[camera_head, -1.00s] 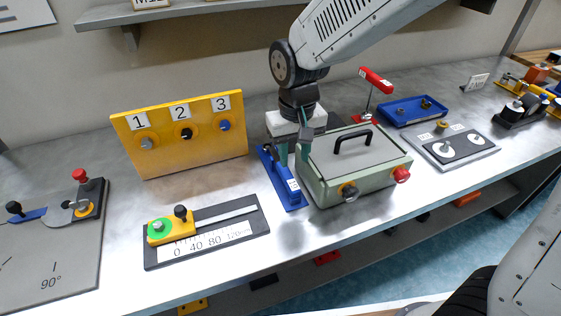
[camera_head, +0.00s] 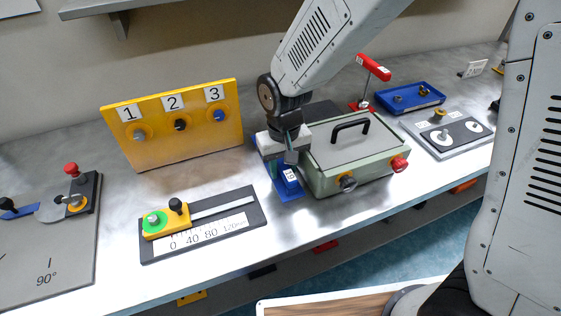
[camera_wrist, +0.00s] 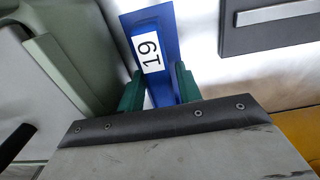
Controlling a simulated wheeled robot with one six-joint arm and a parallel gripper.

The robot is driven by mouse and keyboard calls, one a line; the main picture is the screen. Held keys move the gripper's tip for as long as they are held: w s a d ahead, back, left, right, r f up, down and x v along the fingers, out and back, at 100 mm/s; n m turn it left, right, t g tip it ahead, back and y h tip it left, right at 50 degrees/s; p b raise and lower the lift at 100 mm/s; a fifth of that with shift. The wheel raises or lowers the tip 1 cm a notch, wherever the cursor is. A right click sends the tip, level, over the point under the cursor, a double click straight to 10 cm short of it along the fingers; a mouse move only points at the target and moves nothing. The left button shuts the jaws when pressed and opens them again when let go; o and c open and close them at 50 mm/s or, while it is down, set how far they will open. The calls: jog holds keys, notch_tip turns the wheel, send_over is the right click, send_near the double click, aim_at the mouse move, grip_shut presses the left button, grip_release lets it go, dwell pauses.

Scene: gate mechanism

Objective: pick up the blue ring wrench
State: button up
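The blue ring wrench appears as a blue bar (camera_wrist: 160,85) with a white "19" label, over a blue base plate (camera_wrist: 133,22) in the wrist view. In the head view its labelled end (camera_head: 288,174) shows below my gripper, over the plate (camera_head: 288,193). The ring itself is hidden. My gripper (camera_wrist: 159,90) is low over it, pointing down. Its two green fingers stand on either side of the bar, very close to it. I cannot tell whether they press on it.
A green-grey box (camera_head: 352,160) with a black handle stands immediately right of my gripper. A yellow numbered panel (camera_head: 180,125) stands behind on the left. A slider gauge (camera_head: 205,225) lies to the left. Bare grey table lies in front of the plate.

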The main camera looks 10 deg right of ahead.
grip_shut()
jog(key=shift+r, duration=0.1)
